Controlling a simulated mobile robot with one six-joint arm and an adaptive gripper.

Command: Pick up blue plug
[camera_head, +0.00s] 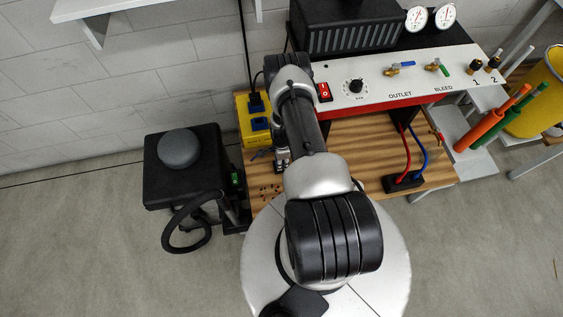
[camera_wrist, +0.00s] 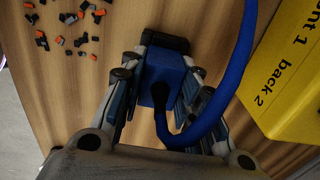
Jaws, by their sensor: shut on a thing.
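The blue plug (camera_wrist: 166,78) is a blue block with a thick blue cable (camera_wrist: 238,70) that loops from its near end up to the right in the wrist view. My gripper (camera_wrist: 158,76) has a finger on each side of the plug and is shut on it, just over the wooden bench top. A dark piece (camera_wrist: 165,41) lies at the plug's far end; I cannot tell whether they touch. In the head view my gripper (camera_head: 282,160) is low over the bench beside the yellow box, and my arm hides most of it.
The yellow box (camera_head: 245,128) with blue sockets stands by my gripper; its lettered face (camera_wrist: 290,85) is at right in the wrist view. Small orange and dark bits (camera_wrist: 70,25) lie on the wooden bench (camera_head: 350,145). A black block (camera_head: 403,183) holds red and blue cables.

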